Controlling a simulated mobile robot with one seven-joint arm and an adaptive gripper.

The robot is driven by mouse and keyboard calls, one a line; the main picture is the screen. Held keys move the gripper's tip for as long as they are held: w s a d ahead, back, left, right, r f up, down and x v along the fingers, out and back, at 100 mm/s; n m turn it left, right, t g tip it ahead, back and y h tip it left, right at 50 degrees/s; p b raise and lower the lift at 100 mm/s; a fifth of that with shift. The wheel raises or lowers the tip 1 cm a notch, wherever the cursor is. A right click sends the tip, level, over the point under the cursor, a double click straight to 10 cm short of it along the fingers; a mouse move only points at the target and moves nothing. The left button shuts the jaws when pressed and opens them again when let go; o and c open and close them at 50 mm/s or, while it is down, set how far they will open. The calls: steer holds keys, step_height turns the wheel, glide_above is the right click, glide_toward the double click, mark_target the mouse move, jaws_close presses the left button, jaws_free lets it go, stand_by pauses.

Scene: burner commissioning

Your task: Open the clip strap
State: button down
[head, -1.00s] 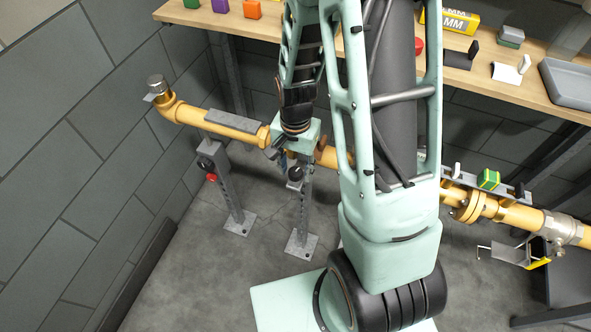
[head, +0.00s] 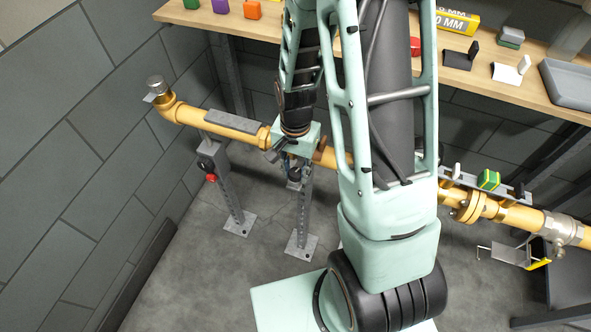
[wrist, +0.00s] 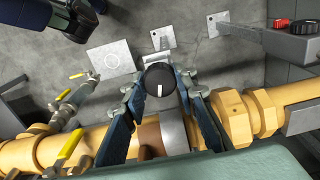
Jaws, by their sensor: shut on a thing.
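The grey clip strap (wrist: 173,132) wraps the yellow pipe (wrist: 100,140) in the wrist view. A round black knob with a white line (wrist: 160,80) sits at the strap's front end. My gripper (wrist: 162,82) has its blue fingers on either side of the knob, tips close against it, and is shut on it. In the head view my gripper (head: 292,165) reaches down to the pipe at the top of a support post (head: 304,215). My own wrist hides most of the strap there.
Another post with a red knob (head: 211,178) stands just left. Valves with yellow levers (wrist: 65,155) branch off the pipe in the wrist view. A wooden workbench (head: 270,28) runs behind the pipe. The grey floor (head: 200,290) in front is mostly clear.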

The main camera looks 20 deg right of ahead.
mark_target(300, 165)
steer(key=shift+r, duration=0.15)
steer(key=shift+w+d+r+g+y+p, duration=0.15)
steer(key=shift+r+g+y+p, duration=0.2)
steer(key=shift+r+p, duration=0.5)
steer(key=shift+w+d+r+g+y+p, duration=0.1)
steer(key=shift+w+r+g+y+p, duration=0.1)
steer(key=shift+r+g+y+p, duration=0.25)
steer(key=shift+w+d+r+g+y+p, duration=0.1)
steer(key=shift+w+r+g+y+p, duration=0.1)
steer(key=shift+r+g+p, duration=0.45)
steer(key=w+d+r+p, duration=0.2)
steer(key=w+d+r, duration=0.6)
steer(key=w, duration=0.3)
steer(key=shift+w+d+p, duration=0.15)
steer(key=shift+d+p, duration=0.2)
steer(key=shift+p, duration=0.05)
steer(key=shift+t, duration=0.25)
